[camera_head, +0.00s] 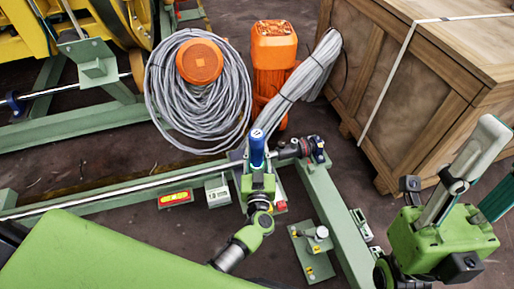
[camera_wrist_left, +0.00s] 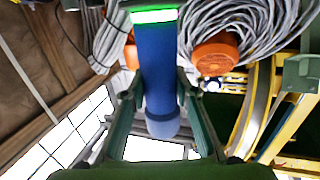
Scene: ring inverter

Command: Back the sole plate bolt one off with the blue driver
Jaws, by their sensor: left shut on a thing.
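The blue driver (camera_head: 257,149) stands nearly upright in my left gripper (camera_head: 258,180), above the corner of the green frame. In the left wrist view the driver (camera_wrist_left: 160,65) has a bright green band and a rounded blue end. The dark green fingers of my left gripper (camera_wrist_left: 160,98) are shut on it from both sides. The driver's lower end and what is under it are hidden in the head view. I cannot make out sole plate bolt one. My right gripper (camera_head: 440,235) is at the right, well away from the driver; its finger opening is unclear.
A green frame (camera_head: 345,225) carries a steel shaft (camera_head: 110,195). Behind it are a grey cable coil (camera_head: 160,95), an orange machine (camera_head: 272,50) and a wooden crate (camera_head: 380,75). A small green plate (camera_head: 318,262) and a level (camera_head: 176,198) lie near the frame.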

